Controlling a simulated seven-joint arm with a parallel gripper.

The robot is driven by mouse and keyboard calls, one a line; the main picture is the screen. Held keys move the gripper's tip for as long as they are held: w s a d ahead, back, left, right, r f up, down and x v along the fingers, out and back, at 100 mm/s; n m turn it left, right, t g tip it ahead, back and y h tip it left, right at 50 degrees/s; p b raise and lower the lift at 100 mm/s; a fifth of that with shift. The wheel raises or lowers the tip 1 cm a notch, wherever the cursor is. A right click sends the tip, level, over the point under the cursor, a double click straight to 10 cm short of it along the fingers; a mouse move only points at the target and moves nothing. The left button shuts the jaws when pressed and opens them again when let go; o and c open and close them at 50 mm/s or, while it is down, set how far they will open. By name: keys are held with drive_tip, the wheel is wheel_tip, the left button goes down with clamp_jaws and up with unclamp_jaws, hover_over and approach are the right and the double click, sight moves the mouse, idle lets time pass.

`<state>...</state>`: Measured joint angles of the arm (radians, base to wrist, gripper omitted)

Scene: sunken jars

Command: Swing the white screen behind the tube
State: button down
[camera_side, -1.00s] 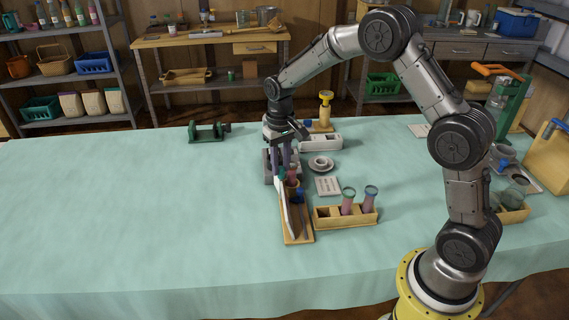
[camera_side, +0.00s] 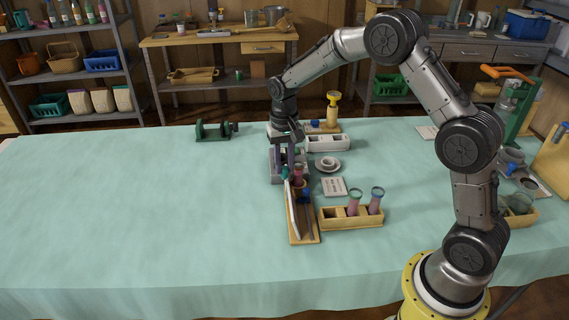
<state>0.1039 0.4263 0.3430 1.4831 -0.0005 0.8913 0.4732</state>
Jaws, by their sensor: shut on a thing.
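The white screen (camera_side: 293,214) is a thin upright panel, seen nearly edge-on, over the left part of a narrow wooden board (camera_side: 306,238). A teal piece (camera_side: 286,173) shows at its far end. A tube with pink contents (camera_side: 298,171) stands in a holder just right of that end. My gripper (camera_side: 287,168) points down there and is shut on the teal end of the screen, though the exact contact is small and partly hidden. The screen runs from the gripper toward the near side, left of the tube, not clearly behind it.
A wooden rack (camera_side: 351,218) with two pink-filled tubes stands right of the board. A white card (camera_side: 334,187), a cup on a saucer (camera_side: 327,163) and a white tray (camera_side: 328,143) lie close right. A green device (camera_side: 216,131) stands far left. The cloth at left is clear.

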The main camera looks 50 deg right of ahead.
drive_tip(key=c, duration=0.7)
unclamp_jaws()
drive_tip(key=shift+o, duration=0.2)
drive_tip(key=shift+r, duration=0.1)
wheel_tip(320, 180, up, 14)
